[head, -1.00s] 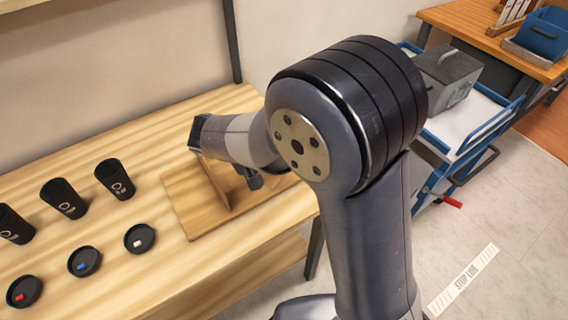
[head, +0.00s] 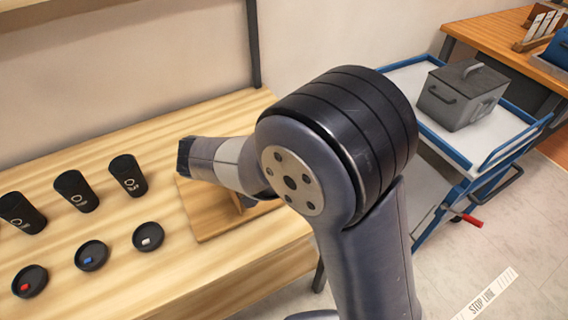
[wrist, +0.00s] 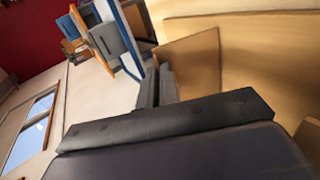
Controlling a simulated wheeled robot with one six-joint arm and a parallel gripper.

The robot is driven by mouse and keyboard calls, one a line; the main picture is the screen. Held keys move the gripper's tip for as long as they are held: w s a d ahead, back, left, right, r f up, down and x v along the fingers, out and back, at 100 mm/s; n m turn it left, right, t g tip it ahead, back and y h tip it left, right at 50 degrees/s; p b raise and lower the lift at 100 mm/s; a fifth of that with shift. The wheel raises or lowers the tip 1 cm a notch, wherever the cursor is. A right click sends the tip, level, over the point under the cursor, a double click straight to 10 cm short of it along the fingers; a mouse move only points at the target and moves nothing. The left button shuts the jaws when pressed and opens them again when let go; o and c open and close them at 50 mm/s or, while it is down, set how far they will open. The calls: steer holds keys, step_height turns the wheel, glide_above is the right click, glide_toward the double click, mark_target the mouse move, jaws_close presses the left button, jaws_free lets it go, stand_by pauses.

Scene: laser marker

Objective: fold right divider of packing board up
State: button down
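The wooden packing board (head: 207,222) lies on the table, mostly hidden behind my arm in the head view. Another brown wooden part (wrist: 309,138) shows at the lower right. My gripper (wrist: 158,86) has its two dark fingers side by side with almost no gap, and nothing shows between them. Its fingertips are hidden in the head view.
Several black cups (head: 128,176) and round black dishes (head: 148,237) with coloured pieces stand left of the board. A blue-framed cart (head: 437,135) with a grey box (head: 462,97) stands to the right, beyond a gap of floor.

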steer(key=c, duration=2.1)
jaws_free()
steer(key=shift+s+a+f, duration=0.1)
steer(key=shift+s+f, duration=0.05)
steer(key=shift+f, duration=0.15)
steer(key=o, duration=0.3)
steer(key=shift+a, duration=0.1)
steer(key=shift+o, duration=0.8)
steer(key=shift+r, duration=0.1)
steer(key=v, duration=1)
steer(key=shift+s+a+r+p, duration=0.2)
steer(key=shift+a+p, duration=0.05)
steer(key=shift+p, duration=0.05)
steer(key=x, duration=1.1)
steer(key=shift+r+b, duration=0.15)
steer(key=shift+b, duration=0.15)
